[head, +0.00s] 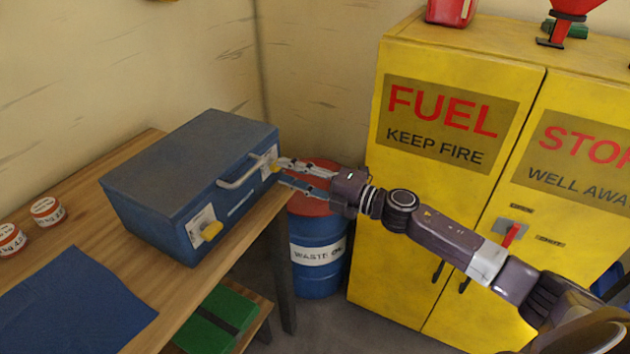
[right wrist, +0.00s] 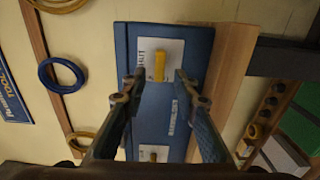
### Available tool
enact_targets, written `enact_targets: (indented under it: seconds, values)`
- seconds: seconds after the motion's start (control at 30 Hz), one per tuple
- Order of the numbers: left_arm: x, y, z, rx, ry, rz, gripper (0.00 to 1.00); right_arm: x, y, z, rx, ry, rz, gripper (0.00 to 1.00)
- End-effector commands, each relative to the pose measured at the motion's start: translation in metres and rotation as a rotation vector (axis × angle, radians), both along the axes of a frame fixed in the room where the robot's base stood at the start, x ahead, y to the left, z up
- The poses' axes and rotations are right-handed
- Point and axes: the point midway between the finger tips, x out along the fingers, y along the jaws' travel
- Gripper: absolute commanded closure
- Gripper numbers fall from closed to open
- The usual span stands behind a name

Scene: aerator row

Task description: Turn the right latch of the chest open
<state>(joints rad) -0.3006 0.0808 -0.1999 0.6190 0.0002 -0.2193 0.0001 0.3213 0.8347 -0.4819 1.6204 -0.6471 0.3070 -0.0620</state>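The blue chest (head: 185,165) stands closed on the wooden bench, with a pale handle (head: 240,172) on its front. Its right latch (head: 272,160), a yellow knob on a white plate, is partly hidden by my gripper in the head view. In the right wrist view this latch (right wrist: 159,67) lies lengthwise along the chest front. My right gripper (head: 281,171) is open at the latch. In the wrist view its fingertips (right wrist: 159,74) are on either side of the knob, with gaps. The left latch (head: 211,231) also has a yellow knob. My left gripper is not in view.
The wooden bench (head: 120,162) carries two red-and-white tins (head: 46,211) and a blue mat (head: 76,300) left of the chest. A blue waste oil drum (head: 318,255) stands behind my right gripper. Yellow fuel cabinets (head: 430,190) stand at the right behind my arm.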

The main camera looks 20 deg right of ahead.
Motion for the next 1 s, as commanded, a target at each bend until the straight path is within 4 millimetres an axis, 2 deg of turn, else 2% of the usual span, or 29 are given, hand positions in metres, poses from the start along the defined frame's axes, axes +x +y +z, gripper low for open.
enact_targets:
  seconds: [0.2, 0.5, 0.7, 1.0]
  values:
    - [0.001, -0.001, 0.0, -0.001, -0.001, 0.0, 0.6, -0.033, -0.025, -0.002, -0.002, 0.003, 0.001, 0.72]
    - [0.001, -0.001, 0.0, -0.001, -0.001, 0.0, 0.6, -0.064, -0.049, -0.001, -0.001, 0.002, 0.003, 0.72]
    - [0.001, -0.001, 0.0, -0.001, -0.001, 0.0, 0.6, -0.073, -0.055, 0.0, -0.002, 0.0, 0.003, 0.72]
    - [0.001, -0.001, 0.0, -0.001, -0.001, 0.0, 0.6, -0.073, -0.056, 0.001, -0.001, -0.002, 0.003, 0.72]
